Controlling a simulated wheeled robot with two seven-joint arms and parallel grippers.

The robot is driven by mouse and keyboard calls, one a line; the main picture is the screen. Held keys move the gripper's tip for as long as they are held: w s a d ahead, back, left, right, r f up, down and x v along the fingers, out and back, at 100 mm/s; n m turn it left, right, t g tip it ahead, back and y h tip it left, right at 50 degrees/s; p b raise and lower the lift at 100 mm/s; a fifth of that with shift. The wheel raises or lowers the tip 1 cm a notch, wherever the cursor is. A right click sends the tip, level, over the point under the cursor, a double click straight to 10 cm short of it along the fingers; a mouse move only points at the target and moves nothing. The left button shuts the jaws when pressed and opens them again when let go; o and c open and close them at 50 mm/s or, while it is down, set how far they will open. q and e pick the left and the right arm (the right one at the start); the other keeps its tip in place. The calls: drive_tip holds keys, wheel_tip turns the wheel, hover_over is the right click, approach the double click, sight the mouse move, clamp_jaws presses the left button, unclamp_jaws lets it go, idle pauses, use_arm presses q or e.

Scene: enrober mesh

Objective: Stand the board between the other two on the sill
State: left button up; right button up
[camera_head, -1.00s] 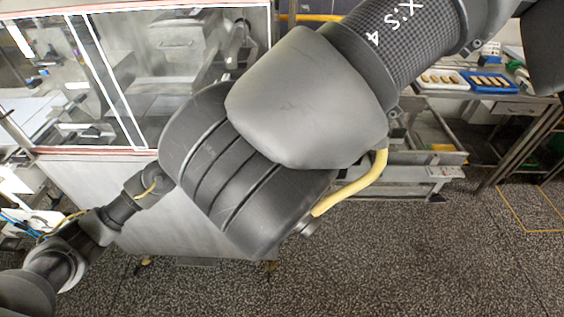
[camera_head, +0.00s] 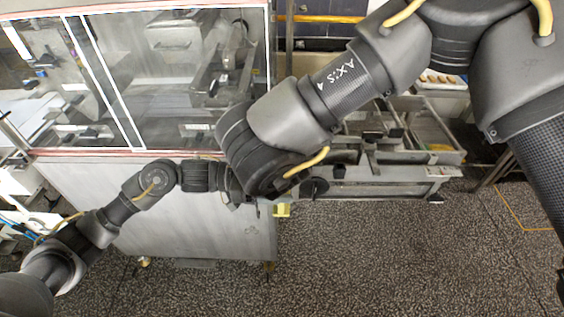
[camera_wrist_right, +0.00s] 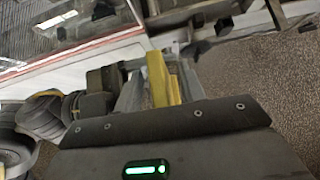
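A yellow piece (camera_wrist_right: 158,80), apparently the board, stands between the grey fingers of my right gripper (camera_wrist_right: 160,92) in the right wrist view. The gripper looks shut on it; the contact is partly hidden by the gripper body. A yellow patch (camera_head: 283,210) shows below my right wrist in the head view, where the arm hides the fingers. My left gripper (camera_head: 234,190) is close to the left of the right wrist, its fingers mostly hidden. The red-edged ledge under the glass, likely the sill (camera_head: 90,152), runs along the machine front. I cannot make out two other boards.
The glazed machine (camera_head: 170,70) fills the left and back, with a pale metal front panel (camera_head: 190,235) below. A metal frame or conveyor (camera_head: 400,165) stands behind the right arm. A tray of small pieces (camera_head: 442,78) lies at the back right. The speckled floor is clear in front.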

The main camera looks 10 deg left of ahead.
clamp_jaws()
use_arm(q)
drive_tip(key=o, duration=1)
drive_tip(key=shift+a, duration=0.1)
drive_tip(key=a, duration=1.1)
drive_tip(key=shift+s+a, duration=0.4)
